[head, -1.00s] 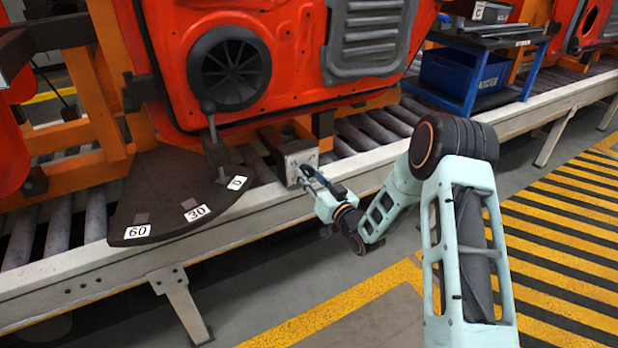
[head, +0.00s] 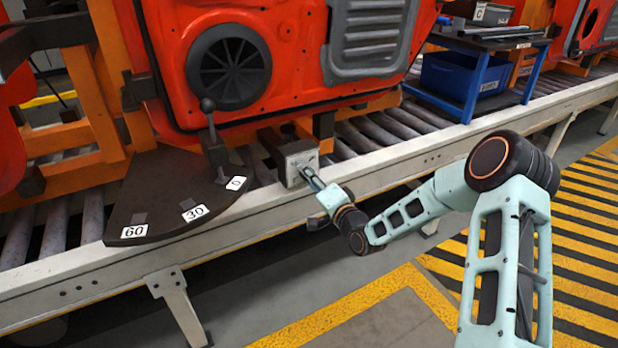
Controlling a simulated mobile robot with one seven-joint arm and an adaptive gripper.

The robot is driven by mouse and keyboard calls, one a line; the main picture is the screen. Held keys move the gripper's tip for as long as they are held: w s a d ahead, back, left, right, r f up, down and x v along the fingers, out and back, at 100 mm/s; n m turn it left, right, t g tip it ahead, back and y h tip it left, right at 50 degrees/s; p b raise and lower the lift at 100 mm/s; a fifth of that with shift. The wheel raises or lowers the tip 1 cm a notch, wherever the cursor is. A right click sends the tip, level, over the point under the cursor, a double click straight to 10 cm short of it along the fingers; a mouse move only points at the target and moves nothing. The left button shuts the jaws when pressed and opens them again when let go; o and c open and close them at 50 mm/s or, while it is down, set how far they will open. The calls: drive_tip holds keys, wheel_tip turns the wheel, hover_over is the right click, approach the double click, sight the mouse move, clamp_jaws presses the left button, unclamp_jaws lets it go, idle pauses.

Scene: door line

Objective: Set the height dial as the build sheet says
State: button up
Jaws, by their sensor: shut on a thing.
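The height dial appears to be the small block with a pale square face (head: 299,158) at the conveyor's near edge, below the orange door. My gripper (head: 308,172) reaches it from the lower right, with its fingertips at the face. It is shut on what seems to be the dial's knob, which the fingers mostly hide. The fingers show narrow, nearly edge-on. Any marks or pointer on the dial are too small to read. No build sheet can be made out.
Left of the dial, a dark quadrant plate (head: 165,205) marked 0, 30 and 60 carries a ball-topped lever (head: 214,140) near 0. A blue bin (head: 462,78) sits on a blue rack at upper right. The floor before the conveyor is clear.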

drive_tip(key=m, duration=0.4)
drive_tip(key=shift+m, duration=0.4)
idle(0.4)
drive_tip(key=o, duration=1.2)
drive_tip(key=shift+c, duration=0.2)
drive_tip(key=v, duration=1.2)
